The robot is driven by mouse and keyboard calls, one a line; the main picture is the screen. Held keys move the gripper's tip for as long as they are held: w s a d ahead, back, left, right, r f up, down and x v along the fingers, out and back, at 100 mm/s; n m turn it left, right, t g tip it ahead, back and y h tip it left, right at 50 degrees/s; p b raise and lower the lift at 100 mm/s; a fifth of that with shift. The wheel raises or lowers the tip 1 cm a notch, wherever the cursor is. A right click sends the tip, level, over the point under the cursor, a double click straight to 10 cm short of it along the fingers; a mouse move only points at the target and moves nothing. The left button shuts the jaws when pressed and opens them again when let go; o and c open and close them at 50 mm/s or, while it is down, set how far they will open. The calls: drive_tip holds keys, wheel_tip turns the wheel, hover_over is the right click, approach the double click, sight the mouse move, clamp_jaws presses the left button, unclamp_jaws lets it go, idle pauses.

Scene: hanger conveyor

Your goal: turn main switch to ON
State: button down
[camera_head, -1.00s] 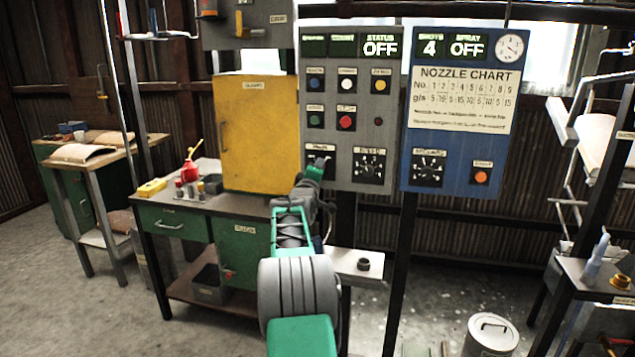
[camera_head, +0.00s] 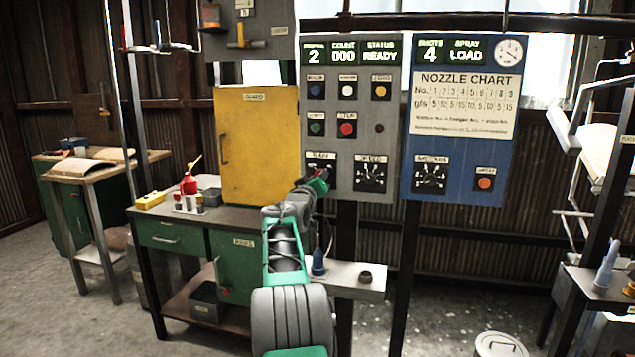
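The grey control panel (camera_head: 350,110) stands ahead, with lit displays at its top. Its status display (camera_head: 380,57) reads READY and the count reads 000. The main switch (camera_head: 321,162) is at the panel's lower left, under a small label too blurred to read surely. Its knob is mostly hidden, so its angle cannot be told. My gripper (camera_head: 319,180) is at the lower edge of that switch, seen from behind. Its fingers are too small to tell whether they are open or touching the switch.
A dial (camera_head: 370,173) sits right of the switch, with coloured buttons above. The blue nozzle-chart panel (camera_head: 462,115) is beside it, its spray display reading LOAD. A yellow cabinet (camera_head: 259,140) is close at left. A small shelf (camera_head: 345,283) holding a blue nozzle (camera_head: 318,262) juts out below.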

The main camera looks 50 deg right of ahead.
idle(0.4)
drive_tip(key=c, duration=1)
unclamp_jaws()
drive_tip(key=shift+c, duration=0.2)
drive_tip(key=v, duration=0.7)
drive_tip(key=shift+s+a+b, duration=0.2)
drive_tip(key=shift+a+b, duration=0.15)
drive_tip(key=shift+a, duration=0.05)
drive_tip(key=shift+f, duration=0.1)
